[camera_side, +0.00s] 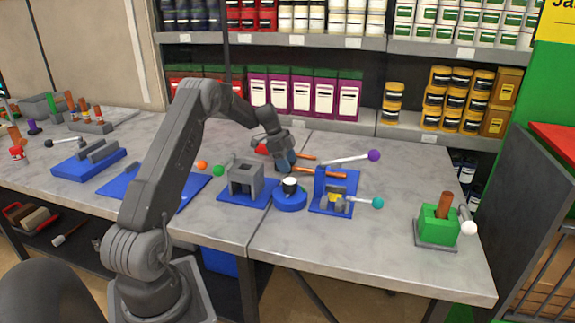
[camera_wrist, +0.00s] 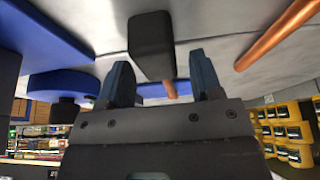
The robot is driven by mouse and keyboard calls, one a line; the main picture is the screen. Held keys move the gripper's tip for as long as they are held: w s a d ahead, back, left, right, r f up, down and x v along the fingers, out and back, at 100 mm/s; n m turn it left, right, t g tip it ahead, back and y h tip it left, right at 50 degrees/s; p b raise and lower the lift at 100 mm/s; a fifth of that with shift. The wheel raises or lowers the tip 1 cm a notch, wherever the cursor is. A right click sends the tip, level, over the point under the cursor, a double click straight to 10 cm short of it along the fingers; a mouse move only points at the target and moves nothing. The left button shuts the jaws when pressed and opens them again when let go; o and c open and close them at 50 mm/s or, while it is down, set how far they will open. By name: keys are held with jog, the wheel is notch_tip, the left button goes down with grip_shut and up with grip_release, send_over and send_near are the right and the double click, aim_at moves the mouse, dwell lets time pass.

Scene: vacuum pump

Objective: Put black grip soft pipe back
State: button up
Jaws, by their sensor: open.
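In the wrist view a black block-shaped grip (camera_wrist: 152,45) lies just beyond my gripper (camera_wrist: 157,88), in line with the gap between the fingers. A short copper-coloured end (camera_wrist: 170,90) shows at its lower side, partly hidden by my gripper. The two fingers are apart and nothing is seen clamped between them. In the side view my gripper (camera_side: 284,166) is low over the table, beside a copper-coloured pipe (camera_side: 322,172). The black grip cannot be made out there. I cannot tell whether a finger touches it.
A blue fixture (camera_side: 337,190) stands to the right. A purple-knobbed lever (camera_side: 373,156) and another copper pipe (camera_wrist: 275,38) lie close. Table is clear towards the green block (camera_side: 437,225).

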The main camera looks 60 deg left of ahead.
jog(key=v, duration=1.1)
jog(key=s+d+r+n+y, duration=0.15)
jog(key=d+r, duration=0.25)
jog(key=d, duration=0.5)
jog(key=s+d+r+n, duration=0.15)
jog(key=d+r, duration=0.25)
jog(key=d, duration=0.4)
jog(key=s+d+r+n+y, duration=0.15)
jog(key=d+r, duration=0.25)
jog(key=d, duration=0.5)
jog(key=s+d+f+n+t, duration=0.1)
jog(key=s+d+f+n, duration=0.1)
jog(key=s+d, duration=0.5)
jog(key=s+d+f+n+t, duration=0.1)
jog(key=s+d+f+n, duration=0.1)
jog(key=s+d, duration=0.5)
jog(key=s, duration=0.4)
jog(key=shift+s+d, duration=0.15)
jog(key=shift+d, duration=0.15)
jog(key=shift+o, duration=0.5)
jog(key=shift+r+n, duration=0.1)
jog(key=shift+n, duration=0.15)
